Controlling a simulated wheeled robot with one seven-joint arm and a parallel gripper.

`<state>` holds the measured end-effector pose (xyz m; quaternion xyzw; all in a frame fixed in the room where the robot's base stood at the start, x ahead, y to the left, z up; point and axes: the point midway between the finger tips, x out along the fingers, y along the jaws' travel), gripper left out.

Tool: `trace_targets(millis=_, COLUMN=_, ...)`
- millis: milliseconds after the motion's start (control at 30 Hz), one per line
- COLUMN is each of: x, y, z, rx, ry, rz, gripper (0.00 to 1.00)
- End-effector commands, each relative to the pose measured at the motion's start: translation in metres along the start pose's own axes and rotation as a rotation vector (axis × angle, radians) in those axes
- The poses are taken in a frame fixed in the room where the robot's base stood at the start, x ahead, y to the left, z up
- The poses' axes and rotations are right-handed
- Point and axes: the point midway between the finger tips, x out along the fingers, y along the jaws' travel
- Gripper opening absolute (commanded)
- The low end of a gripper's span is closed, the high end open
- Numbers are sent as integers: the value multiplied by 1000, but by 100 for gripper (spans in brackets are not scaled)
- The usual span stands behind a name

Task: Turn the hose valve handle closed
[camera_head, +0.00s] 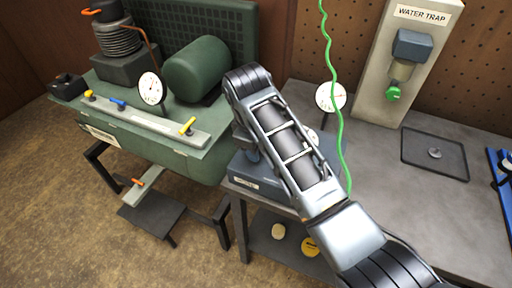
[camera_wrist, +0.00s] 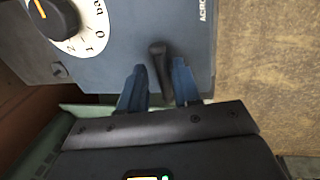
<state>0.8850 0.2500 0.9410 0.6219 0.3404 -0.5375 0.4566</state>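In the wrist view, a short black lever handle (camera_wrist: 158,60) sticks out from a blue box (camera_wrist: 115,55). My gripper (camera_wrist: 160,78) has its two blue fingers apart, one on each side of the lever. A narrow gap shows beside the lever; contact cannot be told. No readable label says that this is the hose valve. In the head view the blue box (camera_head: 262,178) stands at the bench's left edge, partly behind my arm, and my fingers are hidden. A green hose (camera_head: 333,80) hangs down behind my arm.
A dial (camera_wrist: 80,25) with a black knob is on the box. A green compressor bench (camera_head: 150,135) with yellow and blue handles stands left. The grey bench (camera_head: 385,165) holds a shallow tray (camera_head: 420,170); a water trap post (camera_head: 385,60) stands behind it.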

Motion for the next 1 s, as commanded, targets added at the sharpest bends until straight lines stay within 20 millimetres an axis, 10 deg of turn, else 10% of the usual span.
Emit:
trace_targets(millis=367, x=-3, y=-2, z=0, rx=-3, ry=-2, rz=-4, gripper=38)
trace_targets(millis=1000, x=-77, y=-1, z=0, rx=-2, ry=-2, rz=-3, gripper=38)
